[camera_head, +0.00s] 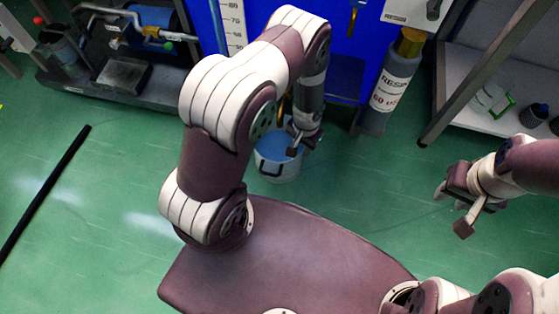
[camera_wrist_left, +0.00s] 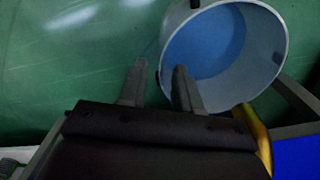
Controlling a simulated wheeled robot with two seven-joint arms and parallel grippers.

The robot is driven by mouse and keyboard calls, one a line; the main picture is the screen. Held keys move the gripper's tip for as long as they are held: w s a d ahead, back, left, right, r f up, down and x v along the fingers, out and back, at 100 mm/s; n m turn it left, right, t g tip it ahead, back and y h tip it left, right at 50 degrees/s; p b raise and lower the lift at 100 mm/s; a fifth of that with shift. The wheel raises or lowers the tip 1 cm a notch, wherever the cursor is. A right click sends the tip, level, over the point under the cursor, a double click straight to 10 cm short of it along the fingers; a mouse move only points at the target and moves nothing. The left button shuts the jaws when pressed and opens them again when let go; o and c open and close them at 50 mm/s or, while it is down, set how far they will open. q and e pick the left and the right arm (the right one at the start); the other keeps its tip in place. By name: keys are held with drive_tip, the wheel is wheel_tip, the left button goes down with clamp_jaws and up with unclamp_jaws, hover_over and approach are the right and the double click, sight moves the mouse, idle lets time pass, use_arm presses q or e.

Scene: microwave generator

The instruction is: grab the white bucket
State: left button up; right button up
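The white bucket (camera_head: 290,172) stands on the green floor in front of the blue machine, with a blue inside and a dark handle. In the left wrist view the bucket (camera_wrist_left: 235,88) fills the upper right. My left gripper (camera_head: 299,142) is at the bucket's rim, partly hidden by its own arm in the head view. In the left wrist view its fingers (camera_wrist_left: 160,72) are apart, one over the bucket's inside and one outside its left edge. I cannot tell whether they touch it. My right gripper (camera_head: 453,208) is open and empty, away at the right.
The blue machine (camera_head: 345,75) stands behind the bucket, with a grey labelled cylinder (camera_head: 393,90) at its right. A metal-framed shelf (camera_head: 480,85) is at the upper right. A black bar (camera_head: 45,195) lies on the left floor. Floor right of the bucket is clear.

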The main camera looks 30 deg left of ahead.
sight(301, 158)
use_arm(q)
wheel_tip(301, 158, down, 9)
drive_tip(key=b, duration=0.6)
drive_tip(key=shift+f, duration=0.1)
drive_tip(key=shift+r, duration=0.25)
clamp_jaws()
idle(0.5)
